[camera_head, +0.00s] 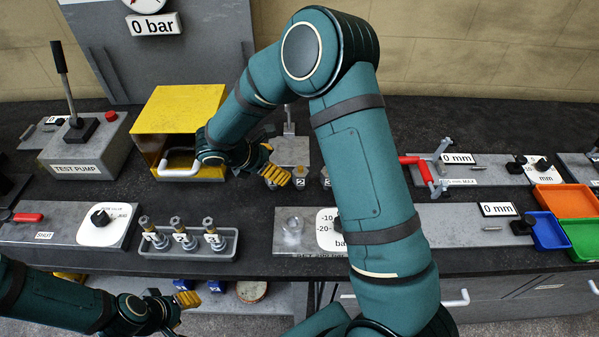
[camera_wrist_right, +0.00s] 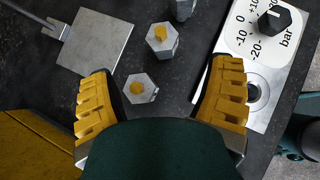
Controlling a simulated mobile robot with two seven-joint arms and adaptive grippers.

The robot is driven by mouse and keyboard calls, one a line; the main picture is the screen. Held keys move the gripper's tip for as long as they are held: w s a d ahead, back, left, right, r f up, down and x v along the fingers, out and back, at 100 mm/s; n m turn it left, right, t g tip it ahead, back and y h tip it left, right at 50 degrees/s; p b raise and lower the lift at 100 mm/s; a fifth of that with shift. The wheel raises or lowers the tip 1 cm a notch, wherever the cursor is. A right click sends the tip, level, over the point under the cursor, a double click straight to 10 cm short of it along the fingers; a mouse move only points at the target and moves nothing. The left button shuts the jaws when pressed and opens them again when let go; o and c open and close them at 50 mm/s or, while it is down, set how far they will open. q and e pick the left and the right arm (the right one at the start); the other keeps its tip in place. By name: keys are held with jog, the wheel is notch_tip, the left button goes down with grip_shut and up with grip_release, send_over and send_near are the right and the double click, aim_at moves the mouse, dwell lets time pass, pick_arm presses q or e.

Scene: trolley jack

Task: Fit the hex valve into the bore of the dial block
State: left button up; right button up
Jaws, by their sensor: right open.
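Several hex valves with yellowish tops stand on the dark bench. In the right wrist view, the nearest hex valve (camera_wrist_right: 140,88) stands between my open fingers, and another hex valve (camera_wrist_right: 162,40) is just beyond. My right gripper (camera_head: 277,176) is open and empty, pointing down over them; it also shows in the wrist view (camera_wrist_right: 160,97). The dial block (camera_head: 290,250) lies at the bench front, partly hidden by my right arm. Its round bore (camera_wrist_right: 253,92) is beside my right-hand finger, next to the bar scale and black knob. My left gripper (camera_head: 185,300) is low at the left; its jaw opening is unclear.
A grey tray (camera_head: 186,252) holds three numbered valves. A yellow open box (camera_head: 182,105) stands behind my right gripper, with the test pump (camera_head: 85,152) to its left. A grey plate (camera_wrist_right: 95,40) lies beyond the valves. Coloured bins (camera_head: 565,200) are far right.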

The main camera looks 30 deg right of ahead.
aim_at(298, 172)
jog(key=x, duration=0.7)
jog(key=shift+s+d+f, duration=0.25)
jog(key=x, duration=0.4)
jog(key=shift+f, duration=0.1)
jog(key=shift+w, duration=0.1)
grip_shut()
